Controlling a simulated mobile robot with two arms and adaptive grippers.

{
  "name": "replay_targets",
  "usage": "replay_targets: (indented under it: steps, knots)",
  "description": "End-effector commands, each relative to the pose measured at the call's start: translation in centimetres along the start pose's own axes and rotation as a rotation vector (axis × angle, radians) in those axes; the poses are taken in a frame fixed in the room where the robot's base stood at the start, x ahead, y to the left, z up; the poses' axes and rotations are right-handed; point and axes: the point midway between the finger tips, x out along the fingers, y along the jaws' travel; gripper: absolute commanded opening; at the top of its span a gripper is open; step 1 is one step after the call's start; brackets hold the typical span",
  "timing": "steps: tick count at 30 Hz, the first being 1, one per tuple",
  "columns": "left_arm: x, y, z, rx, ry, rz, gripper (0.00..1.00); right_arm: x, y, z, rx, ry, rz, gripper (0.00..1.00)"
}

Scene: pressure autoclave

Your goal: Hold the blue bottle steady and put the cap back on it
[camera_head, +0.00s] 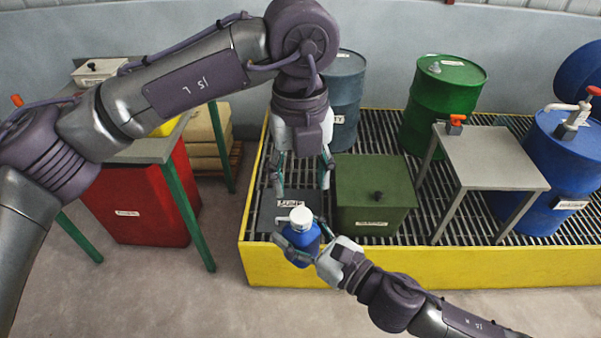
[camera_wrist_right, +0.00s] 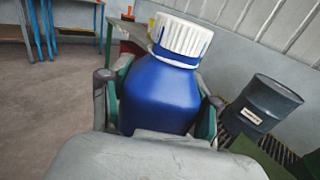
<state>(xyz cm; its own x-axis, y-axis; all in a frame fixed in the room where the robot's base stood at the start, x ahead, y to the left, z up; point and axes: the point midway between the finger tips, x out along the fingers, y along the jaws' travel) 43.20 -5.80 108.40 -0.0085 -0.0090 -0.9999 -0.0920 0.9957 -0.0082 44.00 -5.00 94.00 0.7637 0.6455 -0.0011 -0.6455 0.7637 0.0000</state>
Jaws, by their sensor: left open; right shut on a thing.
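The blue bottle (camera_head: 304,243) is held off the floor, in front of the yellow-edged grated platform. It fills the middle of the right wrist view (camera_wrist_right: 160,95), nearly upright and leaning a little. My right gripper (camera_head: 299,252) is shut around its body, one finger on each side. The white ribbed cap (camera_head: 300,216) sits on top of the bottle's neck; it also shows in the right wrist view (camera_wrist_right: 182,36). I cannot tell how tightly it is seated. My left gripper (camera_head: 302,182) is open and empty, pointing down above the cap, apart from it.
A green box (camera_head: 360,205) with a black knob stands on the grating right of my left gripper. A grey table (camera_head: 492,158), a green drum (camera_head: 440,105) and a blue barrel (camera_head: 545,160) are farther right. A red cabinet (camera_head: 140,205) stands at left. The floor in front is clear.

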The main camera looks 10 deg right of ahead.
Motion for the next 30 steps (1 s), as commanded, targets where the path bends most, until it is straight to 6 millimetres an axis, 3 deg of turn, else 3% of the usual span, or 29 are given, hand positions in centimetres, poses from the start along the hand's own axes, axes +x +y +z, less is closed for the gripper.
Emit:
replay_targets:
  steps: [4, 10, 23, 30]
  knots:
    - [-0.2, 0.0, 0.0, -0.271, 0.000, 0.000, 0.58, 0.0, 0.0, 0.1, 0.000, -0.002, 0.000, 0.00]
    - [-0.3, 0.0, 0.0, -0.472, 0.000, 0.001, 0.58, 0.0, 0.0, 0.1, 0.000, -0.002, 0.000, 0.00]
    - [-0.2, 0.1, 0.0, -0.508, 0.000, 0.001, 0.58, 0.0, 0.0, 0.1, 0.000, -0.002, 0.000, 0.00]
    - [2.3, 0.1, -0.1, -0.506, 0.002, 0.003, 0.58, 0.0, 0.0, 0.1, 0.000, -0.002, 0.000, 0.00]
